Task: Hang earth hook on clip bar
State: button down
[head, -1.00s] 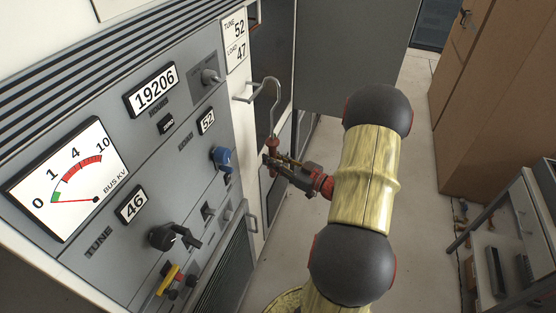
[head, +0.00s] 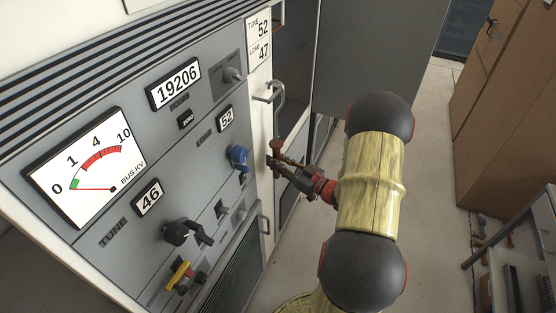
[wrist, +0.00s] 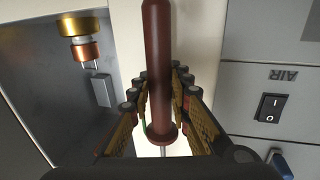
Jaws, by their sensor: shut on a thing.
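The earth hook has a red-brown handle (wrist: 157,50) with a flange, and a bent grey metal rod (head: 280,97) rising from it. My gripper (head: 274,161) is shut on the handle; the wrist view shows the handle between both padded fingers (wrist: 160,100). The handle stands roughly upright beside the white cabinet edge. A short pale bar (head: 262,99), apparently the clip bar, sticks out from that edge. The bent top of the rod is close to the bar in the head view; I cannot tell whether they touch. The wrist view hides the bent end.
The grey transmitter panel (head: 130,140) with meter, knobs and switches is on the left. A blue knob (head: 239,157) is close to my gripper. An open cabinet bay (wrist: 60,100) lies beside the white edge.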

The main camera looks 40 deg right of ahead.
jog(key=shift+f+b, duration=0.7)
jog(key=shift+f, duration=0.5)
jog(key=c, duration=1.6)
grip_release()
jog(key=shift+o, duration=0.2)
jog(key=shift+f, duration=0.1)
jog(key=s+d+f, duration=0.1)
jog(key=s, duration=1.1)
jog(key=shift+d, duration=0.3)
